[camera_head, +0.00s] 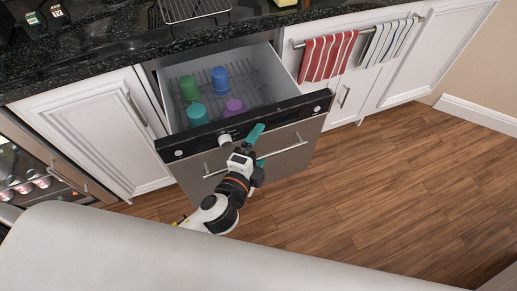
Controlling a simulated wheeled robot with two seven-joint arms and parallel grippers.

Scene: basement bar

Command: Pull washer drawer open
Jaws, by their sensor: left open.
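The washer drawer (283,113) is pulled out from under the counter, its inside showing from above. It has a dark top panel and a steel front with a long bar handle (215,174). In its rack stand a green cup (188,88), a blue cup (220,80), a teal cup (197,114) and a purple cup (234,107). My left gripper (258,147) is open at the drawer front, its teal fingers near the handle, one above and one below. It hides part of the handle, and I cannot tell whether it touches. My right gripper is not in view.
A dark granite counter (110,60) runs above the drawer, with a wire rack (190,8) on it. White cabinets flank the drawer. Striped towels (327,56) hang at the right. A glass-fronted cooler (30,170) is at the left. The wooden floor (400,180) is clear at the right.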

